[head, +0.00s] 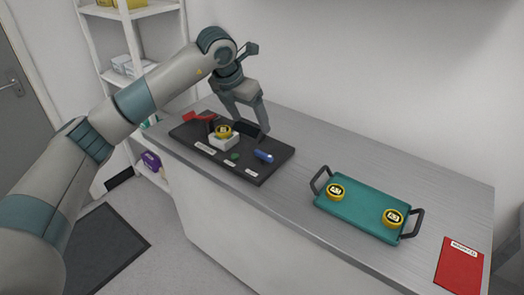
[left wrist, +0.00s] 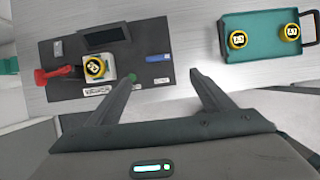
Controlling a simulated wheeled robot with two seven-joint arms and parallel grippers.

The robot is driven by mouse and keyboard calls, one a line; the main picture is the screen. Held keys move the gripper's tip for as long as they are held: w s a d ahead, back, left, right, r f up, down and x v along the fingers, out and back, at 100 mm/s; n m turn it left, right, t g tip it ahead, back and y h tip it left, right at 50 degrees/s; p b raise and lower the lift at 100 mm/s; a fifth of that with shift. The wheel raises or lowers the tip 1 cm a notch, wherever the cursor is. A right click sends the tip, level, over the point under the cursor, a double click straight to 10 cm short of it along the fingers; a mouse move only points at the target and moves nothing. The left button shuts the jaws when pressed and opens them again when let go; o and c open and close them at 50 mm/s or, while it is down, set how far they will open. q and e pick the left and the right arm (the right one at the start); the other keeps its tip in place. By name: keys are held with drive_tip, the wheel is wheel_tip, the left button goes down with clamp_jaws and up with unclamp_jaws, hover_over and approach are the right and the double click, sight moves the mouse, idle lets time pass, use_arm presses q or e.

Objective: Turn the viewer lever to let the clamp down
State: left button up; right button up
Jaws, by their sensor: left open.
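A black base plate (head: 275,149) lies on the counter. A red lever-like part (head: 196,117) with a dark post is at its left end; it also shows in the left wrist view (left wrist: 52,77). Beside it, a yellow-rimmed round piece (head: 223,131) sits on a white block (head: 224,143). A short blue handle (head: 263,156) lies at the plate's right side and also shows in the left wrist view (left wrist: 158,58). Which part is the viewer lever I cannot tell. My left gripper (head: 251,124) is open and empty above the plate's back right. My right gripper is out of view.
A dark screen-like panel (head: 247,128) stands at the plate's back, and a green button (head: 234,156) near its front. To the right are a teal tray (head: 362,209) with two yellow-rimmed pieces and a red card (head: 459,267). Counter between plate and tray is clear.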

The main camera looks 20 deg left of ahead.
use_arm(q)
drive_tip(key=shift+a+r, duration=0.1)
drive_tip(key=shift+a, duration=0.15)
drive_tip(key=shift+w, duration=0.1)
drive_tip(key=p, duration=0.6)
approach(263, 153)
drive_tip(key=x, duration=0.7)
drive_tip(key=shift+d, duration=0.15)
drive_tip(key=shift+w+f, duration=0.2)
drive_tip(key=shift+f, duration=0.4)
drive_tip(key=c, duration=1)
drive_tip(key=shift+c, duration=0.2)
